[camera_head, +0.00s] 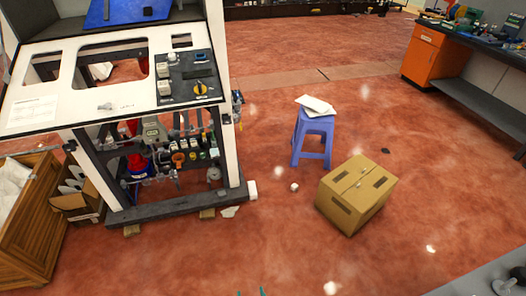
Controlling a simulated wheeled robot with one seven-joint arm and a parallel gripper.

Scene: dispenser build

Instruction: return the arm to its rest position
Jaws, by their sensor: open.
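My gripper (250,293) shows only as two small teal fingertips at the bottom edge of the head view, left of centre. The tips stand apart with bare floor between them, so it is open and empty. The rest of my gripper and my arm is out of the frame. The dispenser frame (234,150) stands at the left, with a white panel (30,112), a dark control plate with a yellow knob, and pipes and valves below.
A blue stool (314,128) with papers stands right of the dispenser. A closed cardboard box (357,193) sits on the floor nearby. Small litter lies about; the front middle floor is mostly clear.

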